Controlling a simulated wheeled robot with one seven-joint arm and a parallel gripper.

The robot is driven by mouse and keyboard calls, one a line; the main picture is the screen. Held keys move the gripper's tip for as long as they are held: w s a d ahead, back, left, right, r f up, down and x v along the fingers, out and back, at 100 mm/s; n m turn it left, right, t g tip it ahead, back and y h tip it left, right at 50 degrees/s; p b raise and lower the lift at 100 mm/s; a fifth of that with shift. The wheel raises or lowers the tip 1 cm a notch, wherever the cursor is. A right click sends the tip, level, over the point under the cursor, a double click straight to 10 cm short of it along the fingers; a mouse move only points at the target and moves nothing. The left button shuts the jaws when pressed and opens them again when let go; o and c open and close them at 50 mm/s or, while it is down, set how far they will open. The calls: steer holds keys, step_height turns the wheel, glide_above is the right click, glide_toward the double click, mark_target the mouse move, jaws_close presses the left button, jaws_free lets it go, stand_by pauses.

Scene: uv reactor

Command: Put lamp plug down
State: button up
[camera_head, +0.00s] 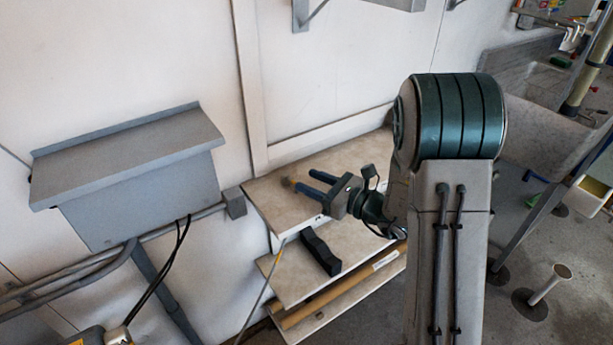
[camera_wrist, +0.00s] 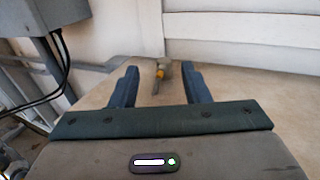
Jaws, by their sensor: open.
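The lamp plug (camera_wrist: 160,72), a small grey piece with a yellow-orange band, rests on the beige top of the stepped shelf (camera_head: 275,205). In the wrist view it is between and slightly beyond my blue fingertips, with a gap on both sides. In the head view the plug (camera_head: 287,183) is a small brownish spot just ahead of my fingertips. My gripper (camera_head: 305,181) is open and empty, low over the shelf top and pointing toward the wall. I cannot tell whether the fingers touch the surface.
A black block (camera_head: 320,252) lies on the middle shelf step. A long brown tube (camera_head: 340,290) lies on the lowest shelf. A grey box (camera_head: 140,180) with black cables hangs on the wall at left. A stone sink (camera_head: 548,95) stands at right. The shelf top right of the plug looks clear.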

steer(key=v, duration=0.9)
steer(key=s+a+n+g+h, duration=0.2)
steer(key=s+n+g, duration=0.3)
steer(key=s+n, duration=0.25)
steer(key=s+a+n+g+h, duration=0.2)
steer(key=s+a+n+g, duration=0.1)
steer(key=s+n+g, duration=0.4)
steer(key=s+d+r+n+t+h, duration=0.2)
steer(key=s+d+n+t+h, duration=0.2)
steer(key=d+n+h, duration=0.6)
steer(key=shift+s+d+h, duration=0.3)
steer(key=shift+d+h, duration=0.2)
steer(key=shift+d, duration=0.2)
steer(key=shift+r, duration=0.15)
